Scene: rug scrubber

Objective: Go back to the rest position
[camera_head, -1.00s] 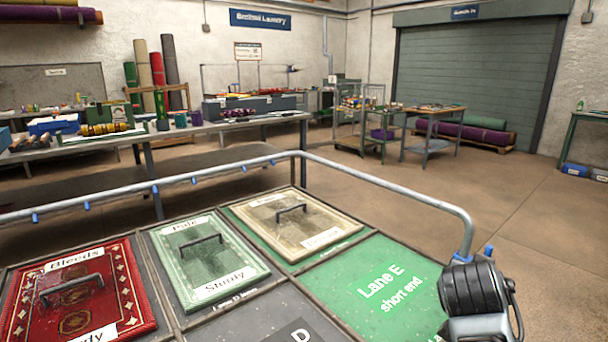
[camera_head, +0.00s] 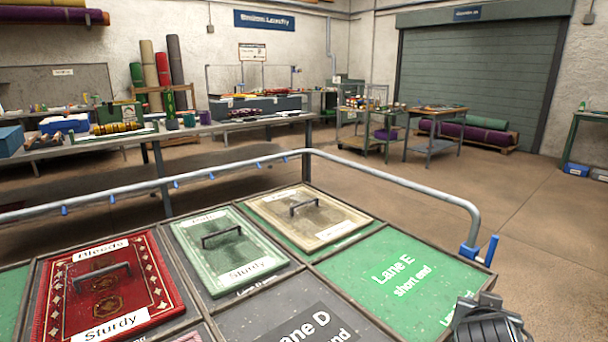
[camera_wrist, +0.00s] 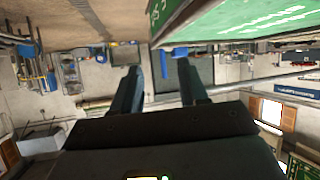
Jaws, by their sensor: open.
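My gripper (camera_wrist: 162,88) shows in the wrist view with its two dark fingers apart and nothing between them. The wrist view is tilted over, with the room appearing upside down and a green board edge at its top. In the head view, only a dark and grey part of my arm shows at the lower right corner, beside the lane table; the fingers are out of that view. No rest position is marked in view.
A red rug sample (camera_head: 105,290), a green one (camera_head: 228,250) and a cream one (camera_head: 308,217) lie on the lane table. Green Lane E (camera_head: 400,278) is bare. A grey pipe rail (camera_head: 400,176) borders the table. A long workbench (camera_head: 200,131) stands behind; open floor lies right.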

